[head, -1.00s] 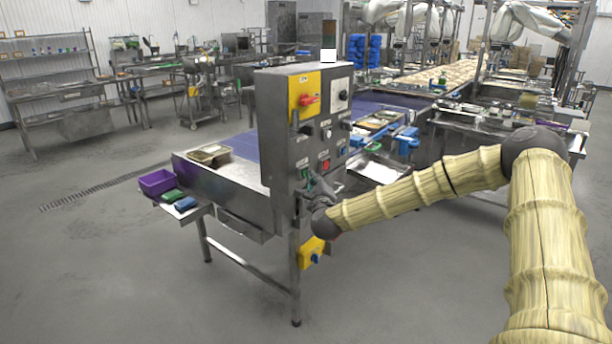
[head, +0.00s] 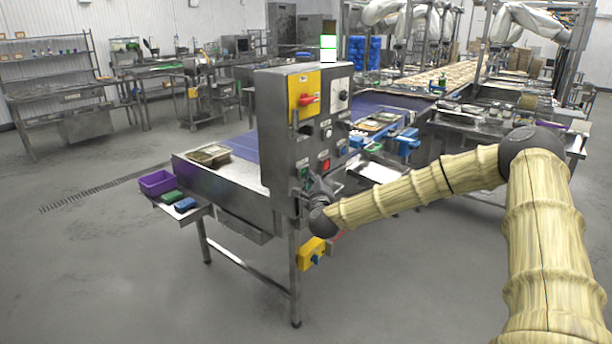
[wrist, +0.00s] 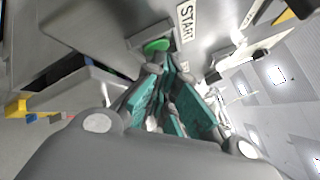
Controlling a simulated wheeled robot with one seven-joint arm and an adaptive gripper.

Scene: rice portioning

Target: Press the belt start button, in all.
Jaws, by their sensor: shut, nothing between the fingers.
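The grey control box (head: 270,130) stands at the end of the belt, with several buttons on its front. The green start button (head: 304,172) is low on the box, left of a red button (head: 324,164). In the wrist view the green button (wrist: 157,46) shows beside a START label (wrist: 187,22). My gripper (head: 314,183) is shut and empty, just in front of and below the green button. In the wrist view its teal-padded fingers (wrist: 163,72) point at the button, with the tips apparently just short of it.
The blue belt (head: 242,145) runs behind the box, with a tray (head: 208,155) at its near end. A side shelf holds a purple bin (head: 157,182) and green and blue blocks. A yellow box (head: 311,252) hangs on the leg below. The floor in front is clear.

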